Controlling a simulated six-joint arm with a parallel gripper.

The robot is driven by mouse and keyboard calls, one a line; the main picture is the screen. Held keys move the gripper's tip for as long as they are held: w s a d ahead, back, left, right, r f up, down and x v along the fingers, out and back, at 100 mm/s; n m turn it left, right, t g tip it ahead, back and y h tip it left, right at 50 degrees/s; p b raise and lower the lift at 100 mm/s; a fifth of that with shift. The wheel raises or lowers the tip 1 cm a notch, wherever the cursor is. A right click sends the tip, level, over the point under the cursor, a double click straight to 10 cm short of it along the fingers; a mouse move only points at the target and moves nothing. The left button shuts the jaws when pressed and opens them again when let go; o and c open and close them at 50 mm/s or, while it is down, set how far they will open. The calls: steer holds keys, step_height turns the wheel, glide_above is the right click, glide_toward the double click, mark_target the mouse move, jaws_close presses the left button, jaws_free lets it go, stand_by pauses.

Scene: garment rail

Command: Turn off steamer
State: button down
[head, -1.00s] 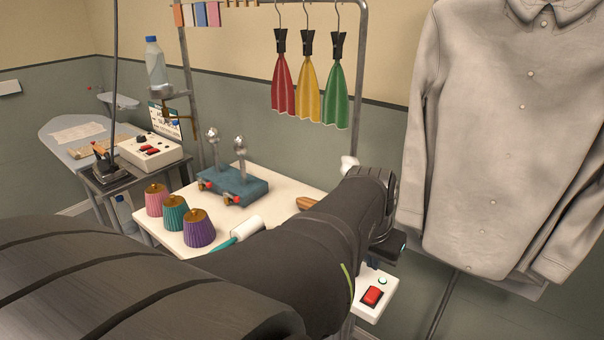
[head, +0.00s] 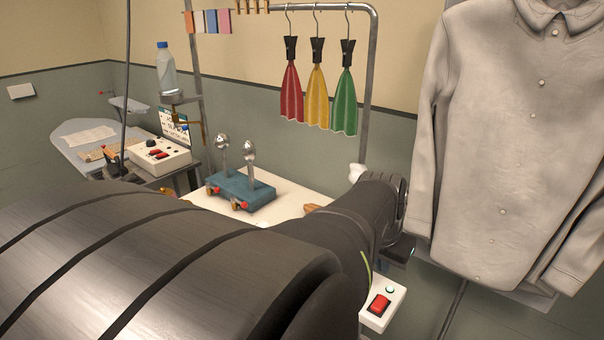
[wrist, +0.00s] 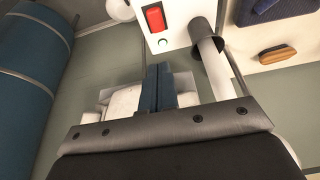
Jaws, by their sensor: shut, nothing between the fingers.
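I cannot tell which way the rocker is pressed. My gripper (wrist: 158,72) is shut and empty, its dark blue fingers together, apart from the box in the picture. In the head view my forearm hides much of the table and the fingers are hard to make out.
A grey shirt (head: 505,140) hangs at the right. Coloured cloths (head: 318,90) hang from the rail.

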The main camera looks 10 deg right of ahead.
mark_target(381, 299)
steer(key=x, duration=1.3)
steer(key=shift+s+a+f, duration=0.1)
steer(key=shift+s+a, duration=0.1)
steer(key=shift+s, duration=0.05)
steer(key=shift+w+f, duration=0.1)
steer(key=shift+f, duration=0.15)
steer(key=shift+s+a, duration=0.55)
steer(key=shift+s, duration=0.05)
steer(key=shift+r, duration=0.15)
steer(key=shift+r, duration=0.2)
steer(key=v, duration=1.3)
steer(key=shift+r, duration=0.3)
